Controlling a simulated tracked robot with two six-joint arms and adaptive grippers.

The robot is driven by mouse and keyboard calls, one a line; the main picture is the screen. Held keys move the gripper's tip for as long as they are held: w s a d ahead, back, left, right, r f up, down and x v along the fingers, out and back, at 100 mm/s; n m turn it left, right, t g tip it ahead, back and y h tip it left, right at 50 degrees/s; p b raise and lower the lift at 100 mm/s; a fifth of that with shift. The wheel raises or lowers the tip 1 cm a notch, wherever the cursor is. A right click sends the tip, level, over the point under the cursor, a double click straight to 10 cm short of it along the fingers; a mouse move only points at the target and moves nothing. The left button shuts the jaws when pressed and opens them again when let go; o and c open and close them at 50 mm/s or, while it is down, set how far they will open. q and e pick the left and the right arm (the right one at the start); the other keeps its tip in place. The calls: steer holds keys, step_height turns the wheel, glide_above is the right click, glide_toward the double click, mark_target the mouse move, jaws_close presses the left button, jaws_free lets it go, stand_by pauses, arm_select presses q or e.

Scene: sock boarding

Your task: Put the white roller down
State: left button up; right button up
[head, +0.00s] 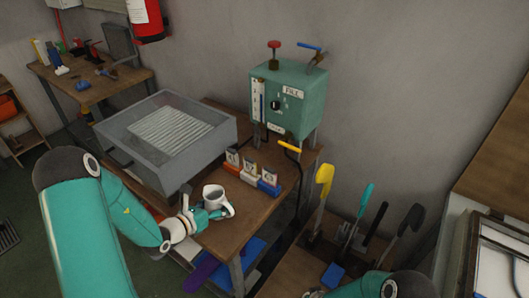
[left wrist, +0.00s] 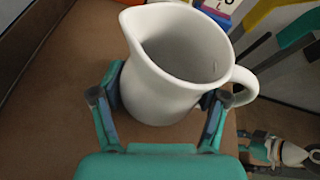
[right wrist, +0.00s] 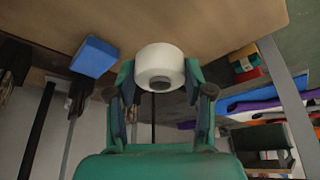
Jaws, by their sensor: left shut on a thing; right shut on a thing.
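The white roller (right wrist: 159,62) shows in the right wrist view, between the two fingers of my right gripper (right wrist: 159,78). That gripper is shut on it. In the head view my right arm is at the bottom edge and the roller cannot be made out. My left gripper (left wrist: 165,97) is shut on a white jug (left wrist: 170,75), with one finger on each side of its body. In the head view the jug (head: 214,196) stands upright at the front of the wooden table (head: 250,215); I cannot tell if it touches the top.
A grey tray (head: 165,135) and a green machine (head: 288,97) stand behind the jug. Several small labelled blocks (head: 250,173) sit beside it. A lower bench (head: 300,262) at right holds upright tools, and a blue block (head: 332,275) lies there. Part of its top is bare.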

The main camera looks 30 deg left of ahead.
steer(key=shift+r, duration=0.15)
step_height(320, 180, down, 10)
steer(key=shift+f, duration=0.1)
stand_by(0.6)
steer(key=o, duration=1.2)
